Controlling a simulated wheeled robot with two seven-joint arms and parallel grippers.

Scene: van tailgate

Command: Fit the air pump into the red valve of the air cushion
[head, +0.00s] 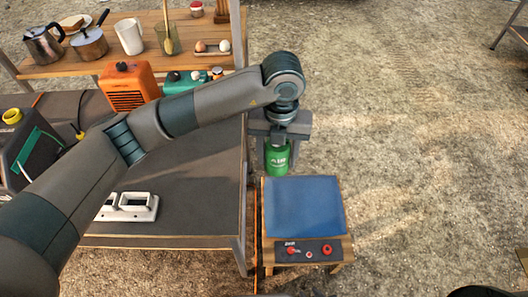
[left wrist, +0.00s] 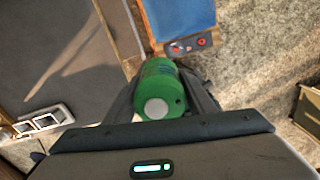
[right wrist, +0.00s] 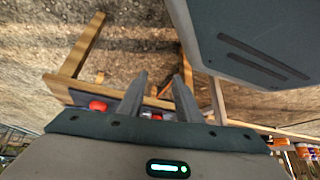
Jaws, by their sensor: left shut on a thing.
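The green air pump (head: 277,160) hangs upright, marked "AIR", in my left gripper (head: 281,142), which is shut on it. In the left wrist view the pump (left wrist: 158,85) sits between the two fingers. The blue air cushion (head: 303,207) lies on a small wooden stand, below and just right of the pump and apart from it. A dark panel at its front edge has several red fittings, including a red ring (head: 327,250) at the right. My right gripper (right wrist: 158,92) is open and empty, with red fittings (right wrist: 98,105) of the panel beyond its fingers.
An orange heater (head: 128,87) and a wooden shelf (head: 150,64) with pots are behind.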

